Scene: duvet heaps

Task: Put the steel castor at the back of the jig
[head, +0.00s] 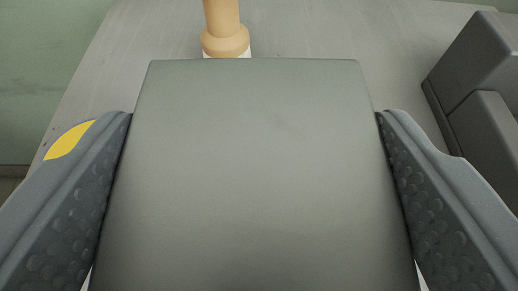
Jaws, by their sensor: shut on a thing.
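My gripper (255,115) is shut on a large, flat-faced grey block (255,180) with slightly rounded edges. The two dark, studded fingers press against its left and right sides, and the left finger carries a yellow patch. The block fills the middle of the head view and hides what lies below and behind it. I cannot tell from its plain face whether it is the steel castor. No jig can be made out for certain.
A tan, rounded post (225,35) with a white base stands just beyond the block on a grey tabletop (320,28). A dark grey stepped object (485,65) stands at the right. The tabletop's left edge borders a green surface (40,70). Bare tabletop shows around the post.

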